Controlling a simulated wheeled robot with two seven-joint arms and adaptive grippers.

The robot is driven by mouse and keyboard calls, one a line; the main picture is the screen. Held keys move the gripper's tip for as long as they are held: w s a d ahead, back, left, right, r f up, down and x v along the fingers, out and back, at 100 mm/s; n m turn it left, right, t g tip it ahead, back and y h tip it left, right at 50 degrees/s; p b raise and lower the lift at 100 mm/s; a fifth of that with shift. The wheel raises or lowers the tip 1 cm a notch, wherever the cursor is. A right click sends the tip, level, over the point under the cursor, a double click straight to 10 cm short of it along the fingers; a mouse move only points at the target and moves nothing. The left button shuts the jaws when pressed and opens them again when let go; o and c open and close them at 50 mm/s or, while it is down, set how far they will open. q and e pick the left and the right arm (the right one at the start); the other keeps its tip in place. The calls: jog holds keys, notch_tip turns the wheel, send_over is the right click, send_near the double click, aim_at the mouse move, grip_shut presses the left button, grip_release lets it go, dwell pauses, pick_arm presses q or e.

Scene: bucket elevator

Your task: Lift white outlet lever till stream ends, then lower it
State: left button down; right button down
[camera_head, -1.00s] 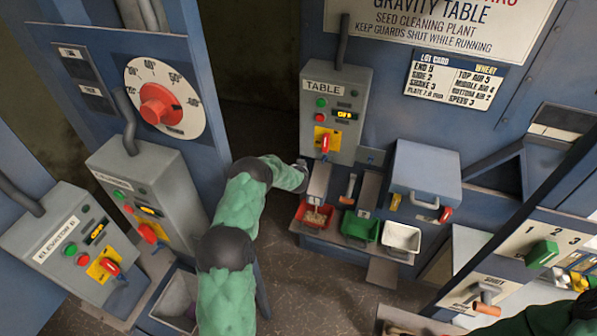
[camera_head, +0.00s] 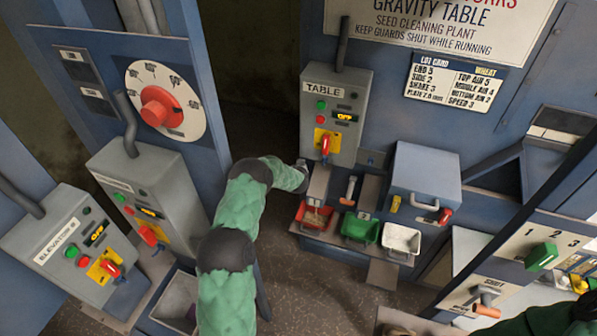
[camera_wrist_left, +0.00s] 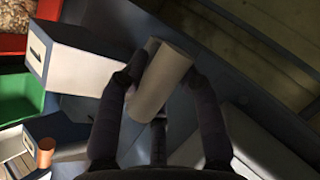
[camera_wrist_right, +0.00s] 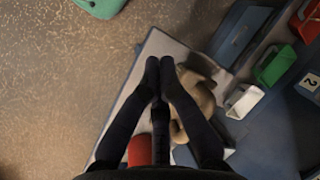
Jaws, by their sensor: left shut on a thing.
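The white outlet lever's grip shows as a pale cylinder (camera_wrist_left: 160,82) in the left wrist view. My left gripper (camera_wrist_left: 155,72) is shut around it, one finger on each side. In the head view my left gripper (camera_head: 304,172) is beside the spout (camera_head: 318,182) below the TABLE box, and the lever is hidden there. The red bin (camera_head: 314,218) stands under that spout and holds some material; a falling stream cannot be made out. My right gripper (camera_wrist_right: 160,62) is shut and appears empty, above a pale board.
A green bin (camera_head: 360,228) and a white bin (camera_head: 402,240) stand right of the red one. An orange-handled lever (camera_head: 348,190) is close to my left gripper. The TABLE control box (camera_head: 336,115) is above. A rounded beige object (camera_wrist_right: 197,95) lies beside my right gripper.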

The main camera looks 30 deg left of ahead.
pick_arm(q)
jog(key=shift+w+a+r, duration=0.15)
jog(key=shift+a+r, duration=0.4)
jog(key=shift+a, duration=0.05)
jog(key=c, duration=0.7)
grip_release()
jog(key=shift+f, duration=0.1)
jog(key=shift+o, duration=0.3)
jog(key=shift+s+f, duration=0.2)
jog(key=shift+s, duration=0.05)
pick_arm(e)
jog(key=shift+s+a, duration=0.1)
jog(key=shift+a, duration=0.1)
pick_arm(q)
jog(key=shift+w+d+f, duration=0.1)
jog(key=shift+d, duration=0.2)
pick_arm(e)
jog(key=shift+d, duration=0.1)
pick_arm(q)
jog(key=v, duration=1.2)
jog(key=shift+a+f, duration=0.1)
